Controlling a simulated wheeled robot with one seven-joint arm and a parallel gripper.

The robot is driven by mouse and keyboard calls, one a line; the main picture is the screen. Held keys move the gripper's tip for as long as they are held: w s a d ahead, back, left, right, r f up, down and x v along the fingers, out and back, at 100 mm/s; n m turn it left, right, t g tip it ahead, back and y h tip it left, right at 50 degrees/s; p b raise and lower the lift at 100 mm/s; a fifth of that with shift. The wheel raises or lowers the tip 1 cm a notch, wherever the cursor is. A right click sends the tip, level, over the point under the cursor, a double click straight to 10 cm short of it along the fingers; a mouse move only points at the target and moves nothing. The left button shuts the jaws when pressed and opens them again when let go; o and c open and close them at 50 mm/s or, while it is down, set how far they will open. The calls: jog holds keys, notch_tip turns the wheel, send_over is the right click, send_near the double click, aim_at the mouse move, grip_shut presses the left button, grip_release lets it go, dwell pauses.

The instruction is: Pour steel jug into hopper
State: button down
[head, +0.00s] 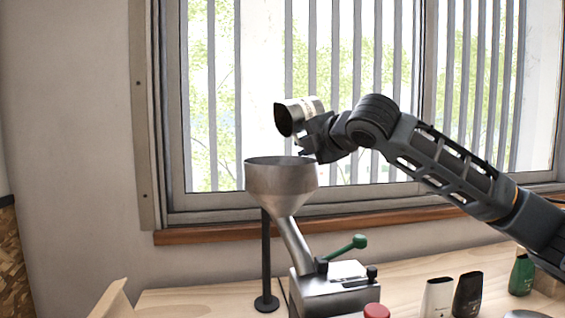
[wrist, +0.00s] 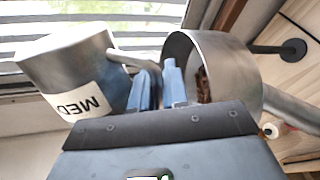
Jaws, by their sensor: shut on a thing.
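The steel jug (head: 302,108) is held tilted on its side above the hopper (head: 280,182), its dark mouth facing left. In the wrist view the jug (wrist: 75,70) is on the left, with a white "MED" label upside down, and its handle runs to the fingers. My gripper (head: 312,142) is shut on the handle; in the wrist view its blue fingers (wrist: 160,88) sit between jug and hopper. The hopper (wrist: 225,75) is on the right there, with brown beans visible inside its rim. The inside of the jug is too dark to read.
White (head: 437,298), black (head: 467,295) and green (head: 521,274) containers stand on the right of the table. A barred window is behind.

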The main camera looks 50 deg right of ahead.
jog(key=shift+d+r+n+h, duration=0.1)
jog(key=shift+r+n+h, duration=0.3)
jog(key=shift+n, duration=0.4)
dwell(2.2)
